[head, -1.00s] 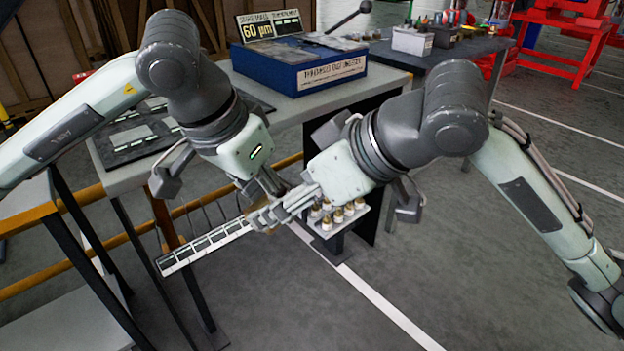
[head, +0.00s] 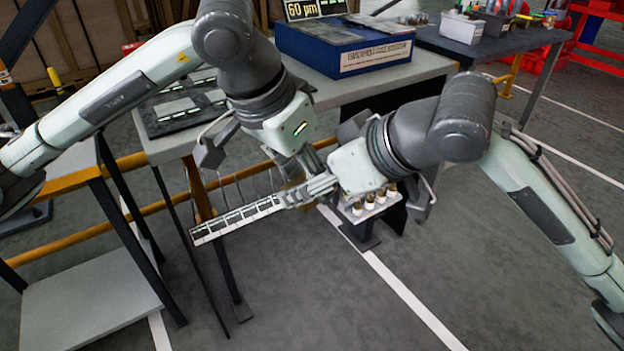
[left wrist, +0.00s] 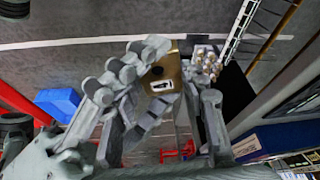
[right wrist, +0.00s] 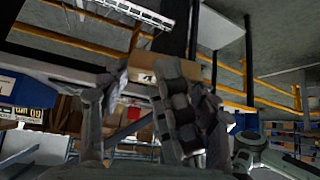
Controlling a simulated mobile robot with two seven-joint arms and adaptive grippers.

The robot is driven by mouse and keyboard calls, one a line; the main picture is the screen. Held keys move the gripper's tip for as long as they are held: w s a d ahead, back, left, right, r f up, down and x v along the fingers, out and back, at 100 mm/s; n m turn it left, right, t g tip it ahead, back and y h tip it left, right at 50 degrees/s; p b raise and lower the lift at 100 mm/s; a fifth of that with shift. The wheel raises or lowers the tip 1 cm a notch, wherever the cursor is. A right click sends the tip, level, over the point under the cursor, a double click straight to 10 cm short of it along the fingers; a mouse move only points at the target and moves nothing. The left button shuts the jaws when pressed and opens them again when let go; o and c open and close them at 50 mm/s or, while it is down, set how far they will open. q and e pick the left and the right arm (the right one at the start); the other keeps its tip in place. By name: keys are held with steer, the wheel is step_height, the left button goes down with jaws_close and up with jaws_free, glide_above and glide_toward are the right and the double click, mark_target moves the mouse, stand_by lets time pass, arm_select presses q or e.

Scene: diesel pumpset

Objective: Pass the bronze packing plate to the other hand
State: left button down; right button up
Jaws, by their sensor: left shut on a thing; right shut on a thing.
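The bronze packing plate (left wrist: 165,72) shows in the left wrist view as a small gold-brown piece with a white label bearing a dark mark. It also shows in the right wrist view (right wrist: 178,68), partly covered by fingers. My left gripper (head: 292,184) and my right gripper (head: 303,194) meet in the middle of the head view, both shut on the plate. In the head view the fingers hide most of it. The plate is held in the air, clear of the bench.
A hanging labelled strip (head: 237,219) is just left of the grippers. A small stand with brass-coloured fittings (head: 372,207) is close behind my right gripper. The bench (head: 424,68) carries a blue box (head: 345,52). A low shelf table (head: 88,308) stands at left; front floor is open.

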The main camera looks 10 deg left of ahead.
arm_select(q)
steer(key=shift+w+d+r, duration=0.1)
arm_select(e)
steer(key=shift+s+a, duration=0.1)
steer(key=c, duration=0.7)
arm_select(q)
steer(key=c, duration=1.2)
jaws_free()
arm_select(e)
steer(key=shift+r, duration=0.1)
steer(key=shift+c, duration=0.6)
arm_select(q)
steer(key=o, duration=0.4)
steer(key=shift+o, duration=0.2)
